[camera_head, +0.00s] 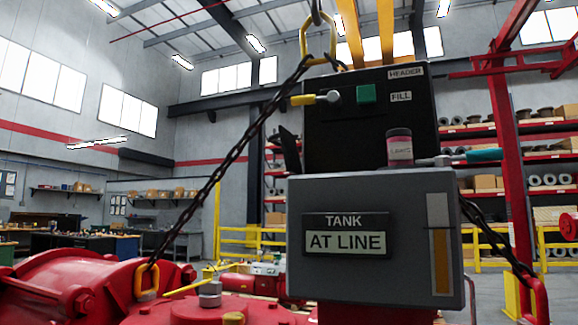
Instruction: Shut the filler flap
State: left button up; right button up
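The black header box (345,135) stands on top of a grey box (375,190) whose plate reads "TANK AT LINE". Its labels read "HEADER" and "FILL" (401,97). A thin dark panel (290,150) stands tilted outward at the left edge of the header box; it looks like the filler flap standing open, but I cannot tell for sure. A green square (366,94) and a yellow-handled lever (315,98) are on the header's front. Neither of my grippers is in view.
A jar with a pink label (400,148) and a teal-handled tool (482,155) rest on the grey box's top. A chain (225,165) slants past the left side up to a yellow hook link. Another chain (490,235) hangs at right. Red machinery (60,290) fills the lower left.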

aim_at(288, 143)
jog(key=i+j+z, duration=0.25)
jog(key=j+z, duration=0.25)
jog(key=j, duration=0.25)
jog(key=i+j+z, duration=0.2)
jog(key=j, duration=0.2)
jog(key=j+z, duration=0.25)
jog(key=j, duration=0.2)
jog(key=k+j+z, duration=0.2)
jog(key=k+j, duration=0.2)
jog(key=j, duration=0.2)
